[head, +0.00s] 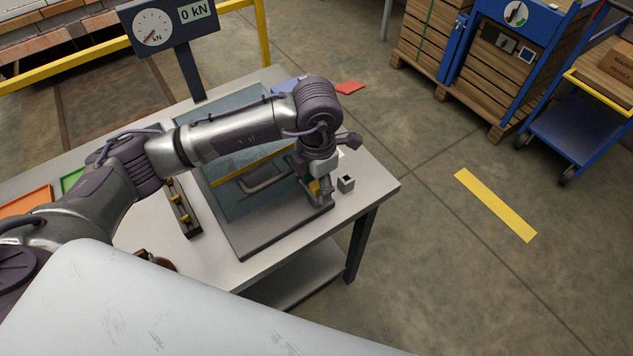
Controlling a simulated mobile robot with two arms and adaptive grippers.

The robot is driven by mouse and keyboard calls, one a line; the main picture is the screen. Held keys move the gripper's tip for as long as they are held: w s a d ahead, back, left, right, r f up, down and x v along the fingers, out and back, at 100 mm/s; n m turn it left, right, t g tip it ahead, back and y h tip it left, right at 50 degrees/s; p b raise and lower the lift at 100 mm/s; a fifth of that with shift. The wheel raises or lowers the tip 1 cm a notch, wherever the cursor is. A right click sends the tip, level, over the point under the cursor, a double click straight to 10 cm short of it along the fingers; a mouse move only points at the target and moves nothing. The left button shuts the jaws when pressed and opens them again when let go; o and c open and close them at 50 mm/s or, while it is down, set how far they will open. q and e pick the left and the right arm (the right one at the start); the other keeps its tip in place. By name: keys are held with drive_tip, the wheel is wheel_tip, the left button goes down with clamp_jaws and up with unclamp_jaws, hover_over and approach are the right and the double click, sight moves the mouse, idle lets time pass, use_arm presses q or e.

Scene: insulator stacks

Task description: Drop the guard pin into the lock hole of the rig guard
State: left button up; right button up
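The rig guard (235,195) is a clear panel with a yellow bar and a grey handle (264,180), over a dark base plate on the table. My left gripper (318,192) points down at the right front corner of the base plate, beside the guard. A small yellow part shows between its fingers, but I cannot tell whether it is the guard pin or part of the guard. Whether the fingers are closed on it is unclear. The lock hole is not visible; the gripper covers that corner. My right gripper is out of view.
A small grey block with a dark opening (346,184) stands just right of the gripper. A dark rack with brass-coloured parts (183,209) lies left of the base plate. A gauge reading 0 kN (152,28) stands behind. Orange (26,201) and green (72,180) trays are at left.

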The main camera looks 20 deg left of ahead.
sight(316, 184)
use_arm(q)
wheel_tip(316, 184, up, 12)
idle(0.7)
idle(0.4)
